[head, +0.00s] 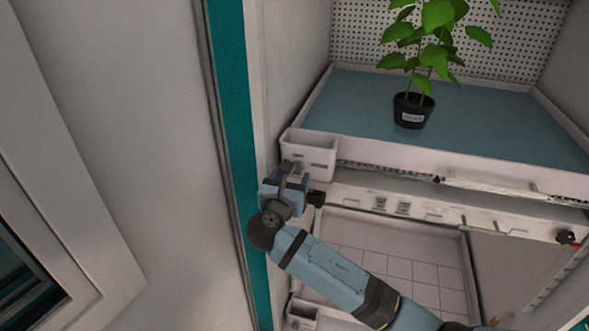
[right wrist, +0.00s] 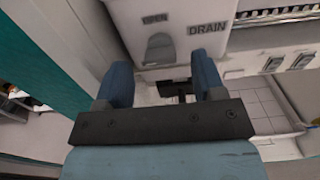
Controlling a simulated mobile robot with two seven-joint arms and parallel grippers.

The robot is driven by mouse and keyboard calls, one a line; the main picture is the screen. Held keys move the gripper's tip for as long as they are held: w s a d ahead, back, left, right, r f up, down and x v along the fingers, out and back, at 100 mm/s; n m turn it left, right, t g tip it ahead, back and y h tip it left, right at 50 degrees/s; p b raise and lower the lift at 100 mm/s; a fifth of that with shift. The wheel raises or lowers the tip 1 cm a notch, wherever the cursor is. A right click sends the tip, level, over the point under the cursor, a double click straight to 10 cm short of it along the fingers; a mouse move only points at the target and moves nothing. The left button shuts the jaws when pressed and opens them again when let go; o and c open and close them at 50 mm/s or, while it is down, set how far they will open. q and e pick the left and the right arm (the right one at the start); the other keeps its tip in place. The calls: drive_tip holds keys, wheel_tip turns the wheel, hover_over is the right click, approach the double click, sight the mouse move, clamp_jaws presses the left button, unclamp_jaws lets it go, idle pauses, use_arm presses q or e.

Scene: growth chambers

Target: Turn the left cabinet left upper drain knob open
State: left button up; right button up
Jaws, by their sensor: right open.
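The upper drain box (head: 310,150) is a white housing at the left front corner of the upper shelf. In the right wrist view the drain housing (right wrist: 185,20) carries the words OPEN and DRAIN. A grey rounded drain knob (right wrist: 160,48) shows below the word OPEN. My right gripper (head: 290,176) is just below and in front of the housing. In the right wrist view its two blue fingers (right wrist: 162,72) are apart, one on each side below the knob, with nothing gripped. I cannot tell whether they touch the housing. My left gripper is out of view.
A potted plant (head: 412,110) stands on the blue upper tray (head: 345,100). Switches (head: 392,205) line the panel below the shelf. A teal cabinet edge (head: 236,150) runs close left of my right gripper. A lower drain box (head: 302,314) shows at the bottom.

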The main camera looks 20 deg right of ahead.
sight(294, 172)
drive_tip(key=shift+x, duration=1.6)
drive_tip(key=shift+s, duration=0.1)
drive_tip(key=shift+c, duration=0.2)
drive_tip(key=c, duration=0.9)
